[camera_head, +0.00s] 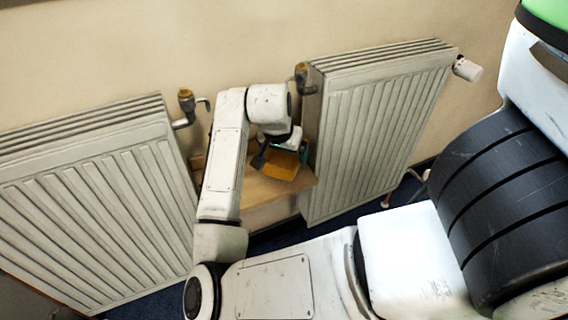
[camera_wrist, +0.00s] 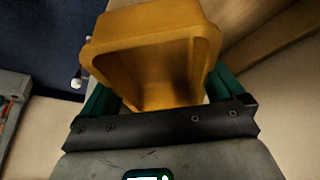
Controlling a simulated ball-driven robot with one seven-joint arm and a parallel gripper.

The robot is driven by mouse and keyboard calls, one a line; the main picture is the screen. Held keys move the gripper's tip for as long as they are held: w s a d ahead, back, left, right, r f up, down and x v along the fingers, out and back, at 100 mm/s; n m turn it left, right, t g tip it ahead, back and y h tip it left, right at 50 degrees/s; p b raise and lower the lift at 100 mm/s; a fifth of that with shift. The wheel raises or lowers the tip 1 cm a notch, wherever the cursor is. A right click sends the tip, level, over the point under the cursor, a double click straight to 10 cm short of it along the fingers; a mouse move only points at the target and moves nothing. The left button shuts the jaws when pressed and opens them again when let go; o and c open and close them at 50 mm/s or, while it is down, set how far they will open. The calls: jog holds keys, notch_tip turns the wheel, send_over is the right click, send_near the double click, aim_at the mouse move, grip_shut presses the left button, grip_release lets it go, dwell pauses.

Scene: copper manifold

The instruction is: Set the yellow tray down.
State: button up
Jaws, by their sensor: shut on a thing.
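The yellow tray (camera_head: 282,164) is a small orange-yellow open container. In the head view it shows at my gripper (camera_head: 284,147), over a wooden shelf (camera_head: 262,190) between two radiators. In the wrist view the tray (camera_wrist: 152,50) fills the upper middle, its opening partly facing the camera. The green fingers of my gripper (camera_wrist: 155,98) lie on either side of it and are shut on it. I cannot tell whether the tray's underside touches the shelf. My arm hides part of the shelf.
A left radiator (camera_head: 95,210) and a right radiator (camera_head: 375,125) stand against the wall on both sides of the shelf. A brass-topped valve (camera_head: 186,104) and another valve (camera_head: 301,76) stick out near the shelf. A white thermostat knob (camera_head: 467,69) sits at the right radiator's top corner.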

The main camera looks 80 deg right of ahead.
aim_at(284, 161)
notch_tip(284, 161, down, 3)
jog(key=shift+f+b, duration=0.2)
jog(key=shift+b, duration=0.45)
jog(key=shift+w+d+f+b, duration=0.1)
jog(key=shift+f+b, duration=0.2)
jog(key=shift+f, duration=0.05)
jog(key=shift+r, duration=0.1)
jog(key=o, duration=0.7)
jog(key=p+v, duration=0.4)
jog(key=v, duration=0.8)
jog(key=shift+d+p, duration=0.1)
jog(key=shift+p, duration=0.25)
